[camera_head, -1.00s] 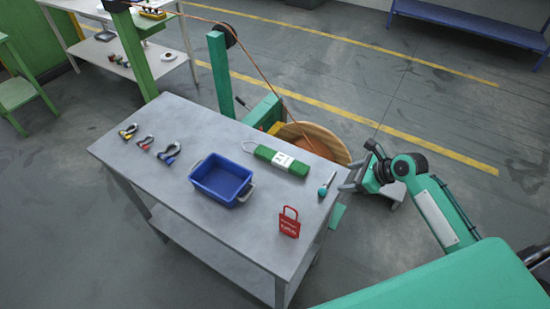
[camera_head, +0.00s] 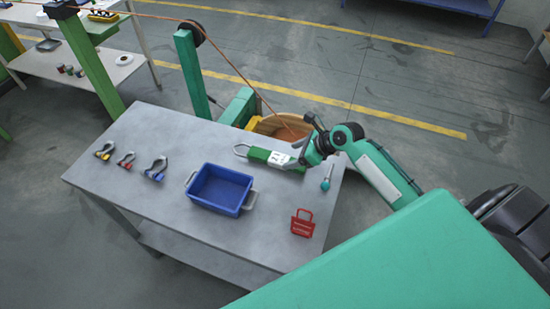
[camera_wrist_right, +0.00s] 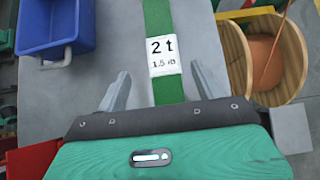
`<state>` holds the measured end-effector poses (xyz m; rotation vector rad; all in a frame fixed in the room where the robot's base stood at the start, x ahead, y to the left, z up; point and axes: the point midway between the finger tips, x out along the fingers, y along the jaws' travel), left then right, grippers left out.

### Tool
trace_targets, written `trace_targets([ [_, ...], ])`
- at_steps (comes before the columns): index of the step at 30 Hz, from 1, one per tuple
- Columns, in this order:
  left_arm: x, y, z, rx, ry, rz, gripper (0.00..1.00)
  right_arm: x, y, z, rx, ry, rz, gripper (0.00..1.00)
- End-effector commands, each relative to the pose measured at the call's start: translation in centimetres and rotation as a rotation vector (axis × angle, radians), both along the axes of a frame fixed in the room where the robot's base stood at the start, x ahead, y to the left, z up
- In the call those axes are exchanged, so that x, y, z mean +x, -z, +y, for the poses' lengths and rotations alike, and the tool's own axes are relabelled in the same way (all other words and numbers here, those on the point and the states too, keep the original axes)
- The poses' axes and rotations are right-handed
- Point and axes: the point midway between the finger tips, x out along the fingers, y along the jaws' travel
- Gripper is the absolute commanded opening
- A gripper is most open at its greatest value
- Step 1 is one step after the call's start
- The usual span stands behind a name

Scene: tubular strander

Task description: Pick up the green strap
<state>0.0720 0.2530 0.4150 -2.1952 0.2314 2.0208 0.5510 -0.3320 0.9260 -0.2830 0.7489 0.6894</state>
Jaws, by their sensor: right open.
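The green strap (camera_head: 259,154) lies folded on the grey table (camera_head: 130,215) near its back right edge. It has a white label and a pale loop at its left end. In the right wrist view the strap (camera_wrist_right: 158,22) runs up the picture, with its label reading "2 t" (camera_wrist_right: 163,56). My right gripper (camera_head: 302,146) is over the strap's right end and hides part of it. In the wrist view its fingers (camera_wrist_right: 159,84) are open, one on each side of the strap and apart from it. My left gripper is not in view.
A blue bin (camera_head: 220,188) stands mid-table, left of a red lockout tag (camera_head: 302,223). A teal-handled screwdriver (camera_head: 326,184) lies near the right edge. Several shackles (camera_head: 126,160) lie at the left. A wooden reel (camera_wrist_right: 283,60) stands beyond the table edge.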

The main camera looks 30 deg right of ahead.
Motion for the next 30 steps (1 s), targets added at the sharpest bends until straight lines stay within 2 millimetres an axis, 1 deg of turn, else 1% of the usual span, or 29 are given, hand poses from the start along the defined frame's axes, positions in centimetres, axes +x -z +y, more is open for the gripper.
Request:
trace_targets([
  [3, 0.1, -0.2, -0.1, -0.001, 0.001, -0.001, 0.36, 0.7, 0.8, 0.6, 0.000, 0.000, -0.002, 0.69],
  [8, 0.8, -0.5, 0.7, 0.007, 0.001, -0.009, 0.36, 1.2, 1.4, 1.0, -0.001, -0.001, 0.001, 0.69],
  [11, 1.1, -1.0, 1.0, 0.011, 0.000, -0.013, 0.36, 2.2, 2.0, 1.5, 0.000, 0.000, 0.000, 0.69],
  [15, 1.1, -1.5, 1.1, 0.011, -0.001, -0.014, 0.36, 3.3, 3.4, 2.3, 0.000, -0.001, 0.000, 0.69],
  [18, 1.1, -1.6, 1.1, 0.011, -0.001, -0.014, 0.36, 3.8, 4.2, 2.7, 0.000, 0.000, 0.000, 0.69],
  [21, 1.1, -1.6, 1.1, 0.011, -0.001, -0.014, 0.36, 4.0, 4.6, 2.9, -0.001, -0.001, 0.000, 0.69],
  [27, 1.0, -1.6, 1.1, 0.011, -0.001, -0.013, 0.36, 4.0, 4.6, 2.9, -0.002, -0.001, -0.001, 0.69],
  [29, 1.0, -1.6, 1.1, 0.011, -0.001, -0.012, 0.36, 4.0, 4.6, 2.9, -0.002, -0.001, -0.001, 0.57],
  [30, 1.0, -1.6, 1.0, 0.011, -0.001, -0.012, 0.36, 4.0, 4.6, 2.9, -0.002, -0.001, -0.001, 0.49],
])
